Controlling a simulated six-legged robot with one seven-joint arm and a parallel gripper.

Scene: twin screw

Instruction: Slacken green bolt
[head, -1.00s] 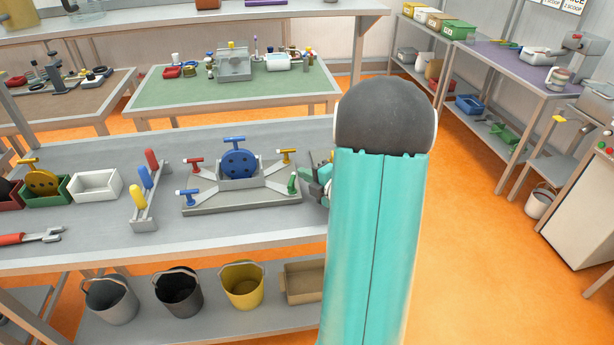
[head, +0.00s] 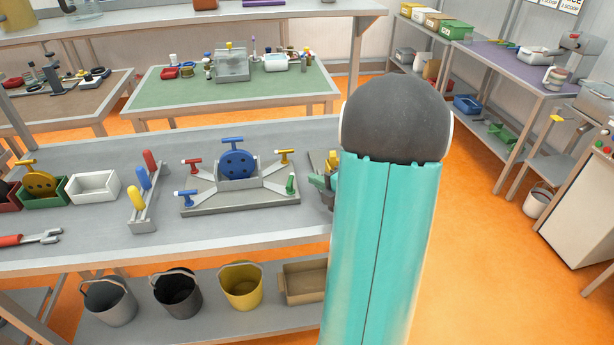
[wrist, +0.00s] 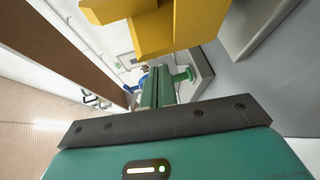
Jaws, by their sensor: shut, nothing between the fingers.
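The green bolt (head: 291,184) stands at the right front corner of a grey fixture (head: 215,206) on the workbench. In the wrist view the green bolt (wrist: 184,75) shows a round green end just right of my fingers. My gripper (head: 322,182) is to the right of the bolt with a gap between them, and my arm partly hides it in the head view. In the wrist view my gripper (wrist: 158,72) has its green fingers together, with nothing between them. A blue disc (head: 238,164) sits in the fixture's middle.
A yellow object (head: 333,160) is beside my gripper, largely hidden by my arm; it looms close in the wrist view (wrist: 160,30). Red (head: 192,162), yellow (head: 285,154) and blue (head: 187,196) bolts occupy the other corners. A rack of coloured handles (head: 146,200) stands left.

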